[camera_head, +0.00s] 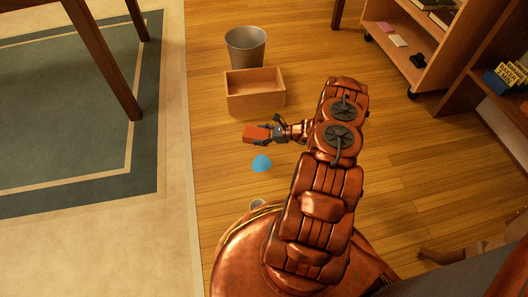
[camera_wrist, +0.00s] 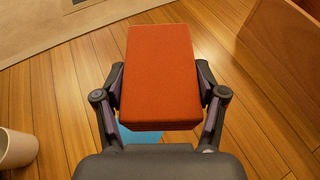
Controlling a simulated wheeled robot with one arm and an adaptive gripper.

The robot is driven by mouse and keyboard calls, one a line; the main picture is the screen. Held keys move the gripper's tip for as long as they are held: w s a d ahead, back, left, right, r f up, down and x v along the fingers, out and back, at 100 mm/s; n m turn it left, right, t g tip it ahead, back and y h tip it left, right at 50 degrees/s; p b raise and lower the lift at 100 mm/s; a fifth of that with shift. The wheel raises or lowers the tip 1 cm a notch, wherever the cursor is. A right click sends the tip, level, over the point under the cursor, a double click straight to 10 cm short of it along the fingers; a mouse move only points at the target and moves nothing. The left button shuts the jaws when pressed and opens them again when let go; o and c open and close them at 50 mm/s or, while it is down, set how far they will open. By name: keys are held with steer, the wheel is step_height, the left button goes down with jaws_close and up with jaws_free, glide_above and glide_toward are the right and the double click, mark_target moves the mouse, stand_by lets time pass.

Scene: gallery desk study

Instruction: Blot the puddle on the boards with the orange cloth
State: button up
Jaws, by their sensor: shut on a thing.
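My gripper (camera_head: 278,133) is shut on the orange cloth (camera_head: 256,134), a thick folded block. In the wrist view the cloth (camera_wrist: 160,75) sits between the two fingers of my gripper (camera_wrist: 160,98). The puddle (camera_head: 261,163) is a light blue patch on the wooden boards, just below the cloth in the head view. In the wrist view only a strip of the blue puddle (camera_wrist: 140,136) shows under the near end of the cloth; the rest is hidden. The cloth appears held above the boards.
A wooden box (camera_head: 256,103) and a grey bin (camera_head: 245,47) stand behind the cloth. A small pale cup (camera_head: 257,204) stands near my base, and also shows in the wrist view (camera_wrist: 17,148). A rug (camera_head: 75,110) lies left. A wheeled shelf (camera_head: 400,55) stands right. Boards between are clear.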

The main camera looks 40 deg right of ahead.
steer(key=y, duration=0.1)
glide_above(264, 166)
step_height(264, 166, down, 5)
steer(key=shift+n, duration=0.4)
steer(key=shift+w+d+f+b, duration=0.1)
steer(key=shift+w+f+b, duration=0.05)
steer(key=shift+f+b, duration=0.7)
steer(key=shift+w+d+f+b, duration=0.15)
steer(key=shift+f+b, duration=0.35)
steer(key=shift+f, duration=0.65)
steer(key=shift+w+f+b, duration=0.2)
steer(key=shift+f+b, duration=0.5)
steer(key=shift+f, duration=0.3)
steer(key=shift+f, duration=0.5)
steer(key=shift+w+a+r, duration=0.1)
steer(key=shift+a, duration=0.1)
steer(key=shift+w+a+p, duration=0.15)
steer(key=shift+a+p, duration=0.25)
steer(key=shift+p, duration=0.25)
steer(key=shift+s+d+p, duration=0.3)
steer(key=shift+s, duration=0.5)
